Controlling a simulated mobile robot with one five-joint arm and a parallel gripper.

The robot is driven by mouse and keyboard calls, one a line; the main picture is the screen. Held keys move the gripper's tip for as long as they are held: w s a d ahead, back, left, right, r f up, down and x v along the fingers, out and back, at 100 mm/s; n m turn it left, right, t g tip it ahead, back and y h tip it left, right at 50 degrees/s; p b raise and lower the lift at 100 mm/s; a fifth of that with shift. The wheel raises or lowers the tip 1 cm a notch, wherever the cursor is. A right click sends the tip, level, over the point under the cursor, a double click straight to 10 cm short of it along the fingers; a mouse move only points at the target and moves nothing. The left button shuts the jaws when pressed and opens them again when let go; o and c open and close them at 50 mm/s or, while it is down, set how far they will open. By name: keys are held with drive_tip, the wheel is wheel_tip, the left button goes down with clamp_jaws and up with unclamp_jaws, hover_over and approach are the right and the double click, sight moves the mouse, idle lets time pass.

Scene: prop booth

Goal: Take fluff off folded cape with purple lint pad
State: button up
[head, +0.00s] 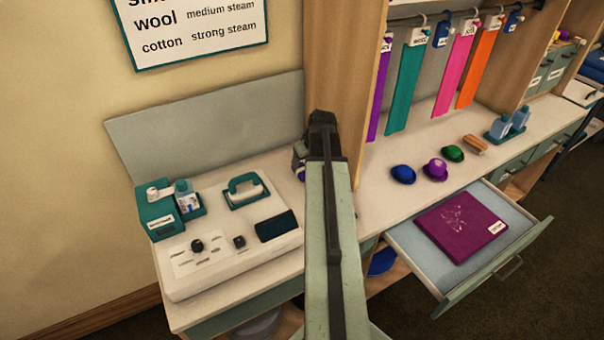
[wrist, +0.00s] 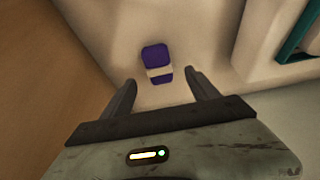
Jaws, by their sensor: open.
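The purple lint pad (wrist: 156,54), with a pale band across it, lies on the pale counter in the wrist view. My gripper (wrist: 162,80) is open above the counter, its two fingers spread either side of the pad's near end; I see no contact. In the head view my own arm hides most of that spot, and only a bit of purple shows beside it. The folded cape (head: 440,235) is magenta-purple with a white tag and lies in the open drawer (head: 408,238). Pale wispy fluff (head: 455,218) shows on its upper left part.
A white steam station with a teal iron (head: 246,190) stands left of my arm. A wooden upright (head: 340,75) rises close behind the gripper. Blue, purple and green hats (head: 435,169) and a brush (head: 474,144) lie on the right counter. Coloured strips hang above.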

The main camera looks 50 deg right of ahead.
sight(303, 169)
drive_tip(key=shift+w+d+f, duration=0.15)
drive_tip(key=shift+w+f, duration=0.05)
drive_tip(key=shift+f, duration=0.35)
drive_tip(key=b+x, duration=0.5)
drive_tip(key=shift+f, duration=0.15)
drive_tip(key=c, duration=1.5)
